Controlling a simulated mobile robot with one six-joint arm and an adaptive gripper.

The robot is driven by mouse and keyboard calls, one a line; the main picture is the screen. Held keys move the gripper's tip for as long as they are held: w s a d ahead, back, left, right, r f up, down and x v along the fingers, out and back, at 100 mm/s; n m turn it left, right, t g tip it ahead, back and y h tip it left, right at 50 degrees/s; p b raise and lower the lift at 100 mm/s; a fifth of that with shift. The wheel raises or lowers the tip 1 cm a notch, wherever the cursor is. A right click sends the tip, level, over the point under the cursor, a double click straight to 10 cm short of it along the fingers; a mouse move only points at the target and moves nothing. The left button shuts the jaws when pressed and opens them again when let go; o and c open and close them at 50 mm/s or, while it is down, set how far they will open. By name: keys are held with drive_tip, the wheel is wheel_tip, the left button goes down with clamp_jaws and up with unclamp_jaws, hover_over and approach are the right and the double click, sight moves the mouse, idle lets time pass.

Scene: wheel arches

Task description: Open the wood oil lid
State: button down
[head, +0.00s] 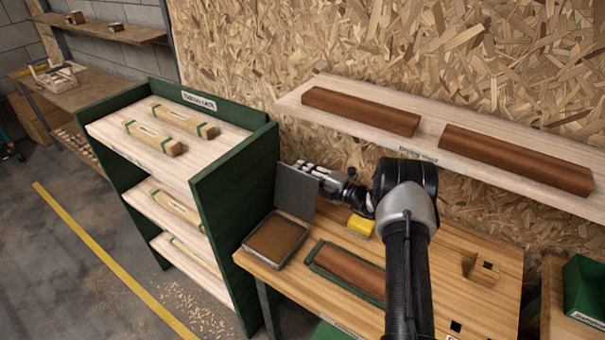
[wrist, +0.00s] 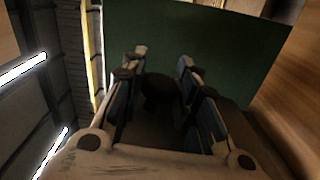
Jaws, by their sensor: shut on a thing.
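The wood oil box (head: 249,254) is a low grey metal tray with a brown surface inside, at the left end of the workbench. Its grey lid (head: 295,190) stands raised, nearly upright, along the tray's back side. My gripper (head: 317,178) is at the lid's right face, high up. In the wrist view my fingers (wrist: 158,85) close around a dark round knob (wrist: 160,90), which looks like the lid's knob. The knob is hidden behind my gripper in the head view.
The green timber rack (head: 235,190) stands just left of the bench. A yellow block (head: 360,227), a brown board in a green holder (head: 350,268) and a small wooden block (head: 483,271) are on the bench. The drying shelf (head: 430,150) with two brown boards hangs above.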

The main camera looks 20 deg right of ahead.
drive_tip(key=shift+d+f, duration=0.1)
drive_tip(key=c, duration=1.2)
unclamp_jaws()
drive_tip(key=shift+s, duration=0.1)
drive_tip(key=v, duration=1.2)
